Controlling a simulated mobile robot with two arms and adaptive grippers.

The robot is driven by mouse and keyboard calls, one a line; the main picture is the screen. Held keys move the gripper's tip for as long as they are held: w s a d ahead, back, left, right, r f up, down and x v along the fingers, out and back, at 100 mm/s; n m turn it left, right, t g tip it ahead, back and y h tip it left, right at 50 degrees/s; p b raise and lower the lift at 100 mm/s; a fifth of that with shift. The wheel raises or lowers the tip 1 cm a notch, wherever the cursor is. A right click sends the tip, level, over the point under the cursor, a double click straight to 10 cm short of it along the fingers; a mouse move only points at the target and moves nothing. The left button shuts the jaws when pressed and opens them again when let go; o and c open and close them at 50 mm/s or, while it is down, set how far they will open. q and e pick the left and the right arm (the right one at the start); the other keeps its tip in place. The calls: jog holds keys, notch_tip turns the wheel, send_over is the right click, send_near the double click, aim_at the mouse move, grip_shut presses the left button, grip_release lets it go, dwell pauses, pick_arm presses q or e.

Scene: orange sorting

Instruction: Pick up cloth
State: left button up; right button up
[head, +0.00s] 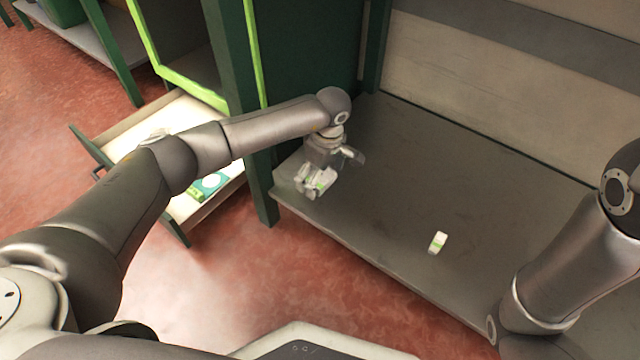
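No cloth can be made out clearly in the head view. My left gripper (318,187) is low over the left end of the grey bench top (430,145), pointing down. A small white item with a green stripe (325,178) shows at its fingers. I cannot tell if the fingers are closed on it or only beside it. A similar small white and green item (438,242) stands on the bench near its front edge, apart from the gripper. My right arm comes in at the right edge, and its gripper is out of view.
An open drawer (178,232) at left holds a green and white flat packet (207,186), and my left arm hides part of it. A green cabinet post (262,190) stands between drawer and bench. The bench's middle is clear.

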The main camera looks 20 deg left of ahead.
pick_arm(q)
jog(key=c, duration=1.1)
jog(key=shift+r, duration=0.2)
